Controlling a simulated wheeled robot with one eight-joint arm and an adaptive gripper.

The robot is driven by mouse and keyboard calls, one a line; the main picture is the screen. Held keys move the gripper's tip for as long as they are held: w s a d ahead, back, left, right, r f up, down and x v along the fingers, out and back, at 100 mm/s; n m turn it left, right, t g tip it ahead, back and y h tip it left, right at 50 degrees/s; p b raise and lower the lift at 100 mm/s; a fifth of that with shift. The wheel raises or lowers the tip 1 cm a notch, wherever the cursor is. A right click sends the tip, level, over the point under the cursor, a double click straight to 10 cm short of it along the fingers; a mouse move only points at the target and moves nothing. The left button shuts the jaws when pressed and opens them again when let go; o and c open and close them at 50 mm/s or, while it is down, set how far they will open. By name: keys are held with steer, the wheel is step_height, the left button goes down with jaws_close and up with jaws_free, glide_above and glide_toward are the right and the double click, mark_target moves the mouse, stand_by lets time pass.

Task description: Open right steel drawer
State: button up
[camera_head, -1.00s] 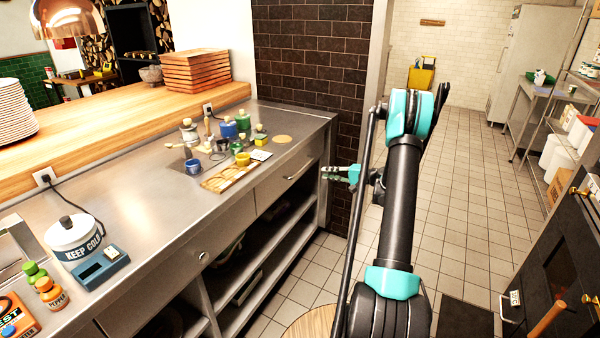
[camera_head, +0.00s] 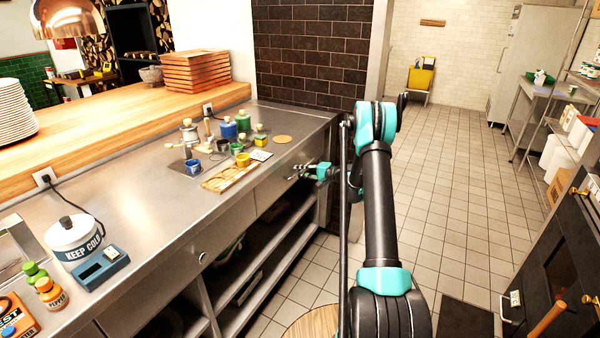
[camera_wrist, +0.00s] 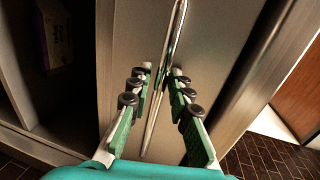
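The right steel drawer (camera_head: 268,190) is set under the far end of the steel counter (camera_head: 150,215), and its front sits flush with the counter front. Its long bar handle (camera_wrist: 168,58) crosses the wrist view between my fingers. In the head view my gripper (camera_head: 297,171) is at the handle and hides most of it. In the wrist view my gripper (camera_wrist: 162,72) is open, with one finger on each side of the bar. A gap shows between the fingers and the bar; exact contact at the tips cannot be told.
Jars, small cups and a wooden tray (camera_head: 230,177) stand on the counter above the drawer. Open shelves (camera_head: 262,262) lie below it. A dark brick wall (camera_head: 310,60) rises behind the counter's far end.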

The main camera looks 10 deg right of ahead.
jaws_close()
steer(key=shift+d, duration=0.1)
stand_by(0.3)
